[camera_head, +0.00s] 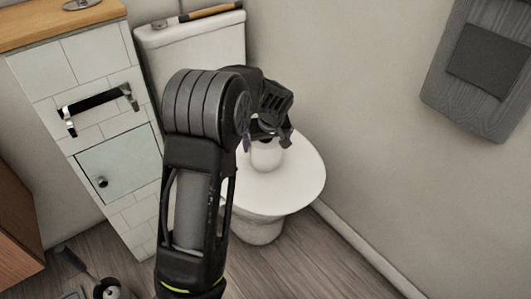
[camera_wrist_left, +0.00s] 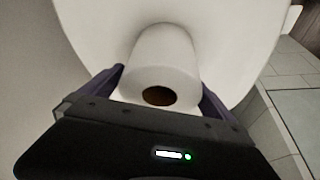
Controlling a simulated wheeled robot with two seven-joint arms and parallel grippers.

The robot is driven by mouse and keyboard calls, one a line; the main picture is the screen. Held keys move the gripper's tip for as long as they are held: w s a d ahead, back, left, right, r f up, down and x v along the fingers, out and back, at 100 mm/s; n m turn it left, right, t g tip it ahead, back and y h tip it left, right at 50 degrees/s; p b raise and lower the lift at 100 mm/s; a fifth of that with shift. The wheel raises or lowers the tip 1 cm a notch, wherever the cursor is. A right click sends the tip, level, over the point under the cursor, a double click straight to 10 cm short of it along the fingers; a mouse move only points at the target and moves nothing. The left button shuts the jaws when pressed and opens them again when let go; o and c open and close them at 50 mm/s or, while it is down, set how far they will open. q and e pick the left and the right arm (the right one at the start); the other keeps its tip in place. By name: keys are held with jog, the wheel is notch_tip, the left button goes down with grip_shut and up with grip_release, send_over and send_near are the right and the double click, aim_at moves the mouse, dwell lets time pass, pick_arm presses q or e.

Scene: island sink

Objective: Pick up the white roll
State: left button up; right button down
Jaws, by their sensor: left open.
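The white roll (camera_head: 265,155) stands upright on the closed white toilet lid (camera_head: 297,178). In the wrist view the roll (camera_wrist_left: 163,62) shows its side and its brown core hole. My left gripper (camera_head: 268,140) is above the roll, pointing down, and hides its top in the head view. In the wrist view the left gripper (camera_wrist_left: 160,88) is open, with one finger on each side of the near end of the roll. I cannot tell whether the fingers touch it. My right gripper is not in view.
A white tiled cabinet (camera_head: 88,95) with a towel bar (camera_head: 98,100) stands to the left. The toilet tank (camera_head: 205,40) is behind. A grey panel (camera_head: 485,65) hangs on the right wall. Floor (camera_head: 300,255) is clear at front right.

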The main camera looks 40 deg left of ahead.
pick_arm(q)
jog(key=shift+x, duration=1)
jog(key=shift+c, duration=0.6)
jog(key=c, duration=1.2)
